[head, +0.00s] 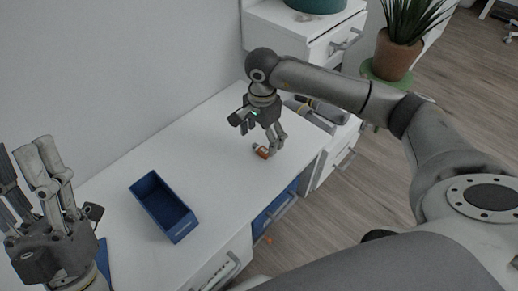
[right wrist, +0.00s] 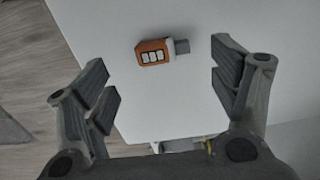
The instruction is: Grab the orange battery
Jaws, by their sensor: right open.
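The orange battery (head: 262,152) lies on the white desk (head: 215,135) towards its right end. In the right wrist view the battery (right wrist: 153,53) is an orange block with several pale cells and a grey stub on its right. My right gripper (head: 262,143) is above it, pointing down; its fingers show at both sides in the right wrist view (right wrist: 165,90), spread apart with nothing between them. The battery lies beyond the fingertips, between their lines. My left gripper (head: 32,160) is raised at the left, fingers apart and empty.
A dark blue open bin (head: 163,207) stands on the desk, left of the battery. White drawers (head: 335,42) stand behind the desk's right end. A potted plant (head: 400,45) is beyond. The desk between bin and battery is clear.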

